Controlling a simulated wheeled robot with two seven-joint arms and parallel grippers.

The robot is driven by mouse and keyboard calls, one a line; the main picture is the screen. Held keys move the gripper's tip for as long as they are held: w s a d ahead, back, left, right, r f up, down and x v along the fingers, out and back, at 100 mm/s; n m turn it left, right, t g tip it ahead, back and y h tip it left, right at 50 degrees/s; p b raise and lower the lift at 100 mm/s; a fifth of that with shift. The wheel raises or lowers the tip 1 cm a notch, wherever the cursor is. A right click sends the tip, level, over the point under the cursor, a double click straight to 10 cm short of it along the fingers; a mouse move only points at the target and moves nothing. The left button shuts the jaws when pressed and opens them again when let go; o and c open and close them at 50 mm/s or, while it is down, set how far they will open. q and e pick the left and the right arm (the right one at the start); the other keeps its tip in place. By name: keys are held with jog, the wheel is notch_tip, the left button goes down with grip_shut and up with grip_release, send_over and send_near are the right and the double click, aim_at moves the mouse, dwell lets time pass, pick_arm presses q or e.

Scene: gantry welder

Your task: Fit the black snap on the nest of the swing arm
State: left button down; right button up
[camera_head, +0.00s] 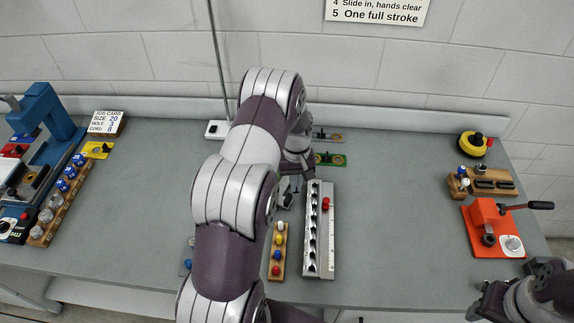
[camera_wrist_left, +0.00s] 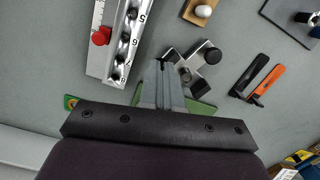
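My left gripper (camera_head: 292,188) is low over the table, left of the numbered rack, mostly behind my own arm in the head view. In the left wrist view its grey fingers (camera_wrist_left: 165,66) are close together; I cannot tell whether something small is between the tips. What looks like the swing arm (camera_wrist_left: 192,66), a metal bar with a black knob (camera_wrist_left: 210,54), lies just beside and beyond the fingertips. A round silver part sits on it near the tips. I cannot make out the black snap. My right gripper (camera_head: 488,302) is at the lower right, its fingers unclear.
The numbered rack (camera_head: 312,258) with a red knob (camera_head: 325,204) stands close by. A board with coloured pegs (camera_head: 277,255) is left of it. A green plate (camera_head: 320,159) lies behind. Black-and-orange pliers (camera_wrist_left: 258,82) lie nearby. An orange press (camera_head: 483,216) stands right; the table between is clear.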

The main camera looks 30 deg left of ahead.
pick_arm(q)
jog(key=a+n, duration=0.1)
jog(key=a, duration=0.1)
jog(key=a+n, duration=0.1)
jog(key=a, duration=0.1)
jog(key=s+a+n, duration=0.1)
jog(key=a+n, duration=0.1)
jog(key=shift+s+a+f, duration=0.1)
jog(key=shift+a, duration=0.25)
jog(key=shift+f+b, duration=1.5)
jog(key=shift+f, duration=0.7)
pick_arm(e)
jog(key=shift+a+f, duration=0.1)
jog(key=shift+f, duration=0.95)
pick_arm(q)
jog(key=shift+f+b, duration=0.35)
jog(key=shift+f, duration=0.1)
pick_arm(e)
jog(key=shift+f, duration=0.3)
pick_arm(q)
jog(key=c, duration=1.3)
grip_release()
jog(key=shift+o, duration=0.2)
jog(key=shift+r, duration=0.1)
